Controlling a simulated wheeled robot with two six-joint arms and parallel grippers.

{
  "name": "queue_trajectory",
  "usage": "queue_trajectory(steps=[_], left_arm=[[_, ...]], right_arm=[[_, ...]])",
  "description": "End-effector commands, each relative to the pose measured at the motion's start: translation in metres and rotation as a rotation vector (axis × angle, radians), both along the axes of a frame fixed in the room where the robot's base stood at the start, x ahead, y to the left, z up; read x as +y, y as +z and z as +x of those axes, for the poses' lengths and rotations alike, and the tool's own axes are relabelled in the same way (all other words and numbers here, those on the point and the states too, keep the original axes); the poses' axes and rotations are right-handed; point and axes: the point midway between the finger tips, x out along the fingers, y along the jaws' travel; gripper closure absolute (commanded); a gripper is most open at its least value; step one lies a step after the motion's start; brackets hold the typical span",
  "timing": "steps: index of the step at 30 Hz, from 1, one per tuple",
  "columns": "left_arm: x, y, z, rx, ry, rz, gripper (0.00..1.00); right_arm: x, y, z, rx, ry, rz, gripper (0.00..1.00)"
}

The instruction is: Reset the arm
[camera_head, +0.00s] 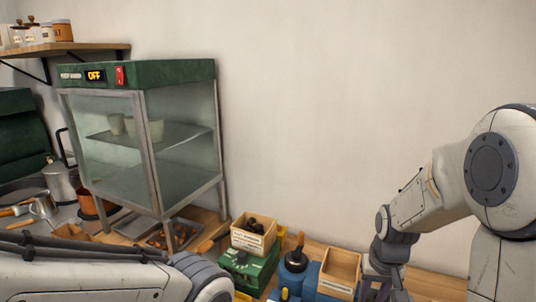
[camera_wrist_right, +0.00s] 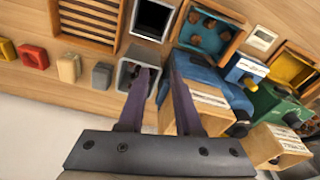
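My right arm comes in from the right in the head view. Its gripper (camera_head: 376,288) points down at the lower edge, just right of a small wooden box (camera_head: 340,271). In the right wrist view the two purple fingers of my right gripper (camera_wrist_right: 160,72) stand apart with nothing held between them. They are over the worktop, near a grey open-topped container (camera_wrist_right: 126,74) partly behind the left finger. My left arm lies across the lower left of the head view; its gripper is out of the picture.
A glass cabinet (camera_head: 150,140) with a green top reading OFF stands at left. A wooden box of dark chestnuts (camera_head: 254,236) sits above a green device (camera_head: 248,270). A blue device (camera_head: 294,280) is beside it. A shelf (camera_head: 75,48) hangs upper left. The wall side is clear.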

Motion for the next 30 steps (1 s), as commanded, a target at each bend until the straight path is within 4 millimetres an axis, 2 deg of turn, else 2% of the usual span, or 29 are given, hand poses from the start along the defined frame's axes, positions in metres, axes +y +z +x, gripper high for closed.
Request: queue_trajectory(steps=[1,3,8,14,17,21,25,30], left_arm=[[0.000,0.000,0.000,0.000,0.000,0.000,1.00],[0.000,0.000,0.000,0.000,0.000,0.000,1.00],[0.000,0.000,0.000,0.000,0.000,0.000,1.00],[0.000,0.000,0.000,0.000,0.000,0.000,1.00],[0.000,0.000,0.000,0.000,0.000,0.000,1.00],[0.000,0.000,0.000,0.000,0.000,0.000,1.00],[0.000,0.000,0.000,0.000,0.000,0.000,1.00],[0.000,0.000,0.000,0.000,0.000,0.000,1.00]], right_arm=[[0.016,0.002,-0.013,-0.022,0.048,-0.005,0.67],[0.033,0.002,-0.028,-0.051,0.106,-0.010,0.67],[0.064,0.000,-0.065,-0.113,0.223,-0.016,0.67],[0.120,0.018,-0.092,-0.068,0.415,0.012,0.67],[0.147,0.028,-0.114,-0.036,0.524,0.026,0.67],[0.179,0.043,-0.153,0.015,0.686,0.043,0.67],[0.194,0.053,-0.184,0.057,0.803,0.052,0.67],[0.199,0.058,-0.200,0.082,0.859,0.054,0.67]])
